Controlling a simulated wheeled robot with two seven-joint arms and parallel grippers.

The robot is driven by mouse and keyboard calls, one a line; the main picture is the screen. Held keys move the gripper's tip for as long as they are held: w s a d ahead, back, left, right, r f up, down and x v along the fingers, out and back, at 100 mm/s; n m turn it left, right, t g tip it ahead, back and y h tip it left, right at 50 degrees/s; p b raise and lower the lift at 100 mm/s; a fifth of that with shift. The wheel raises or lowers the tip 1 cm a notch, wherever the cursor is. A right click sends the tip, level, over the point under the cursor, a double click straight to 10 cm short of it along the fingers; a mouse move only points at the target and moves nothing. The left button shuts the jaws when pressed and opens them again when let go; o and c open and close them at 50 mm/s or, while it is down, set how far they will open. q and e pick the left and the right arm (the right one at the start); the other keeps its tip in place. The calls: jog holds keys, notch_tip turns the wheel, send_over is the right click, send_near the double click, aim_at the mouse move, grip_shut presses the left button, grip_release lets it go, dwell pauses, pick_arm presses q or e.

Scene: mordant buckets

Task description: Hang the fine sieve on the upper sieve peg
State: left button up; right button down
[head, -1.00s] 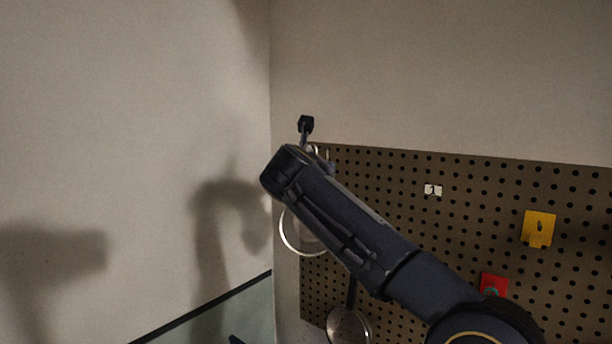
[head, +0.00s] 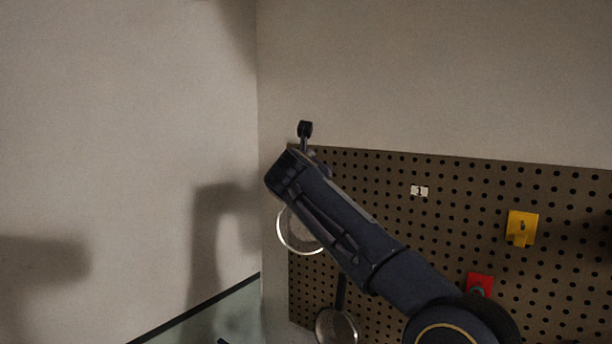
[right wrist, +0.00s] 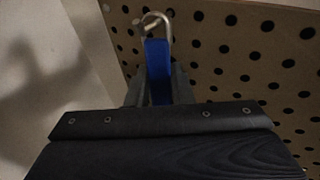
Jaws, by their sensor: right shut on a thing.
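The fine sieve (head: 281,236) shows in the head view as a round pale rim, partly behind my right arm, at the pegboard's left edge. In the right wrist view my right gripper (right wrist: 158,78) is shut on its blue handle (right wrist: 158,70). A metal hanging loop (right wrist: 168,30) stands up from the handle's end, close to the pegboard. A short metal piece shows at the loop; I cannot tell whether the loop is around a peg or only in front of it. In the head view my arm hides the handle and the upper sieve peg. My left gripper is out of view.
Another sieve (head: 337,328) hangs lower on the pegboard (head: 400,225).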

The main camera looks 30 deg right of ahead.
jog(key=shift+d, duration=0.25)
jog(key=c, duration=1.4)
grip_release()
jog(key=shift+o, duration=1)
jog(key=shift+a, duration=0.1)
jog(key=v, duration=0.8)
jog(key=shift+w+a+b, duration=0.2)
jog(key=shift+b, duration=0.1)
